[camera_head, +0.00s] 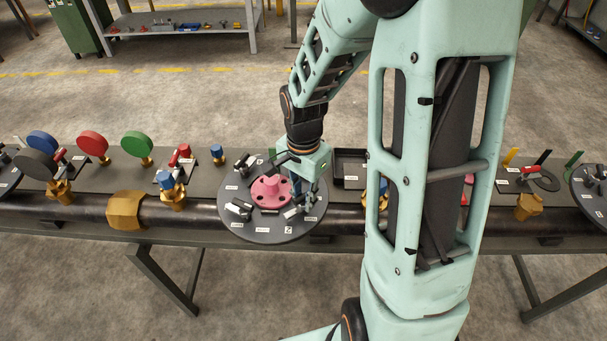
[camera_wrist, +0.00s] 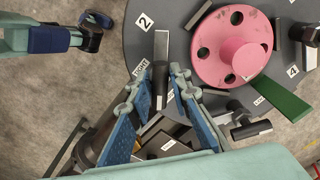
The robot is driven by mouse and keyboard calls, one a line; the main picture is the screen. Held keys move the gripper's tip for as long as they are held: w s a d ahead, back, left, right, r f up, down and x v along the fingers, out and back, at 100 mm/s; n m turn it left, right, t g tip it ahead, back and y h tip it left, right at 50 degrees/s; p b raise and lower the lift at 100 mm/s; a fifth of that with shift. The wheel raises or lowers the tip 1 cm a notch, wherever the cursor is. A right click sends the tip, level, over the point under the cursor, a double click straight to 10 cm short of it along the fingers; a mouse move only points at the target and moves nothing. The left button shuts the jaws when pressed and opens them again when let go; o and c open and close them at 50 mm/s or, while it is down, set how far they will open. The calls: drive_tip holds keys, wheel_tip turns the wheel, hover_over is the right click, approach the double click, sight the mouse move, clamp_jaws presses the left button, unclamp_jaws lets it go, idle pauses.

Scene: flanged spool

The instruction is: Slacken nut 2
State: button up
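A round dark plate (camera_head: 262,232) carries a pink flanged spool (camera_head: 270,190) with several holes, ringed by dark nuts with grey bar handles. My gripper (camera_head: 306,192) is low over the plate's right side. In the wrist view, my gripper (camera_wrist: 157,80) is open, with its blue-padded fingers spread. A dark nut with a grey bar handle (camera_wrist: 161,48) lies between the fingertips in the picture, with gaps showing on both sides. I cannot tell its depth. The label "2" (camera_wrist: 144,21) is by the bar's outer end, and a "TIGHT" label (camera_wrist: 140,70) is beside it.
The pink spool (camera_wrist: 222,62), a green bar (camera_wrist: 278,98) and another dark nut handle (camera_wrist: 250,129) are close right of the fingers. On the bench, gauges (camera_head: 92,144), brass valves (camera_head: 174,195) and a black tray (camera_head: 350,168) flank the plate.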

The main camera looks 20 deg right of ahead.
sight(303, 195)
drive_tip(key=n+p, duration=0.1)
drive_tip(key=n, duration=0.3)
drive_tip(key=shift+n, duration=0.3)
drive_tip(key=shift+f+m+b, duration=0.3)
drive_tip(key=shift+m+b, duration=0.5)
drive_tip(key=shift+b, duration=0.15)
drive_tip(key=shift+r+m, duration=0.1)
drive_tip(key=shift+m, duration=0.7)
wheel_tip(303, 195, up, 7)
drive_tip(key=p, duration=0.5)
drive_tip(key=shift+r, duration=0.2)
